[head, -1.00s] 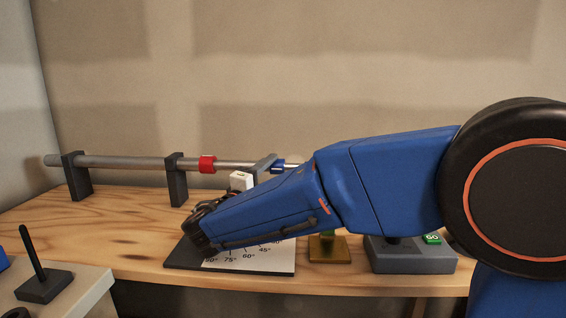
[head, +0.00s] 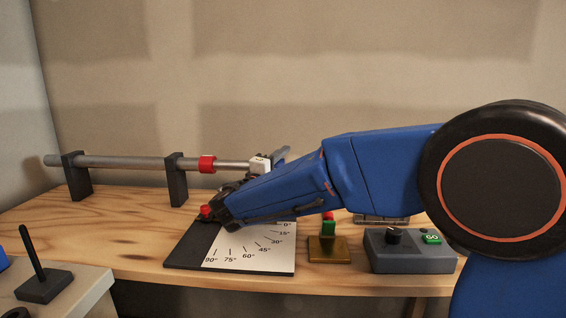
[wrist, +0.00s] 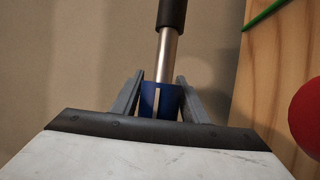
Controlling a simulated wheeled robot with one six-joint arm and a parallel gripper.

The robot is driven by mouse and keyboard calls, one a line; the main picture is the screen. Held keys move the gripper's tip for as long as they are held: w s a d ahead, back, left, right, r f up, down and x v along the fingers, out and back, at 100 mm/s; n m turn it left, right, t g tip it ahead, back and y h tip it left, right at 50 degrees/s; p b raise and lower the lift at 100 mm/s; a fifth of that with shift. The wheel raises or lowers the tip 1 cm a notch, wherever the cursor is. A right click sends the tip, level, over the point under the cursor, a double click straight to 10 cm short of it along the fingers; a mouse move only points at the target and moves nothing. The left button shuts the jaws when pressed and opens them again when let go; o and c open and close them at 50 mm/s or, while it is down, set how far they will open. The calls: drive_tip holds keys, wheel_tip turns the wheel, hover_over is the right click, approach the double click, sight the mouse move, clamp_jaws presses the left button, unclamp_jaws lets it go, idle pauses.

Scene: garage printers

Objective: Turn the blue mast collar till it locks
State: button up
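The blue mast collar (wrist: 149,98) shows in the wrist view, with a pale stripe along it, around a shiny metal rod (wrist: 169,58). My gripper (wrist: 160,96) has one finger on each side of the collar. The collar nearly fills the space between the fingers; I cannot tell whether they press on it. In the head view the mast (head: 125,162) lies horizontally, and my gripper (head: 272,160) is at its right end, hiding the blue collar. A red collar (head: 207,164) sits further left on the mast.
Dark brackets (head: 176,180) hold the mast above the wooden bench (head: 130,235). Below my arm are a dark board with an angle scale (head: 255,255) and a red knob (head: 207,211). A brass block (head: 327,250) and a grey control box (head: 415,255) stand to the right.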

drive_tip(key=c, duration=0.6)
drive_tip(key=shift+o, duration=0.2)
drive_tip(key=shift+g, duration=0.3)
drive_tip(key=f+n+g+y, duration=0.1)
drive_tip(key=g, duration=0.2)
drive_tip(key=s+f+n+g+y, duration=0.1)
drive_tip(key=g, duration=0.3)
drive_tip(key=f+n+g+y, duration=0.1)
drive_tip(key=g, duration=0.3)
drive_tip(key=shift+s+f+n, duration=0.2)
drive_tip(key=shift+f+n, duration=0.05)
drive_tip(key=shift+n, duration=0.15)
drive_tip(key=shift+s+a+f+n+g+y, duration=0.1)
drive_tip(key=shift+s+f+n+g+y, duration=0.15)
drive_tip(key=shift+g, duration=0.75)
drive_tip(key=shift+s+n+g+y, duration=0.15)
drive_tip(key=shift+s+g, duration=0.2)
drive_tip(key=shift+g, duration=0.65)
